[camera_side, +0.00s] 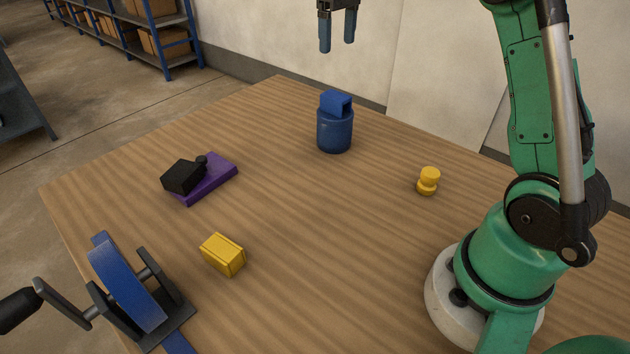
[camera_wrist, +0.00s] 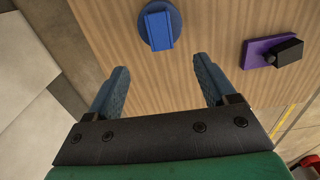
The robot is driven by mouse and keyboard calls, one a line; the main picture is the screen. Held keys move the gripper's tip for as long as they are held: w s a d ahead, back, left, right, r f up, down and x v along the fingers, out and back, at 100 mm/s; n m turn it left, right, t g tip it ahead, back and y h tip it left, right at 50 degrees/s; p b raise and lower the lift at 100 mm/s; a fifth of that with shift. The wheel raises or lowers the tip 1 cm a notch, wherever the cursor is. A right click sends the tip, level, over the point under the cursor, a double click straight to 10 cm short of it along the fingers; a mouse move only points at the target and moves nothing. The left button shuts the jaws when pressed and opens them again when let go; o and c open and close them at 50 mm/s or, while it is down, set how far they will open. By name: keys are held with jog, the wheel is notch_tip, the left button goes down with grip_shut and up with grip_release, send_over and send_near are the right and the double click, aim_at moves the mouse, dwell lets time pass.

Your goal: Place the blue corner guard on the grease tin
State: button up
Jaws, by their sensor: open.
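The blue corner guard (camera_side: 335,103) sits on top of the dark blue grease tin (camera_side: 334,134), near the far side of the wooden table. The tin stands upright. In the wrist view, the guard (camera_wrist: 160,30) lies over the round tin (camera_wrist: 146,22), with part of the tin's rim showing around it. My gripper (camera_side: 337,46) is open and empty, above the table and well clear of the guard. Its two blue fingers also show in the wrist view (camera_wrist: 163,85), apart, with bare table between them.
A purple block with a black piece on it (camera_side: 216,176) lies left of the tin. A yellow block (camera_side: 222,254), a yellow knob (camera_side: 428,181) and a blue-wheeled crank device (camera_side: 128,283) are also on the table. The middle of the table is clear.

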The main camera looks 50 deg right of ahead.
jog(key=s+a+t, duration=0.3)
jog(key=s+a, duration=0.1)
jog(key=a, duration=0.5)
jog(key=s+a+f+t, duration=0.4)
jog(key=s+a+f, duration=0.3)
jog(key=s, duration=0.1)
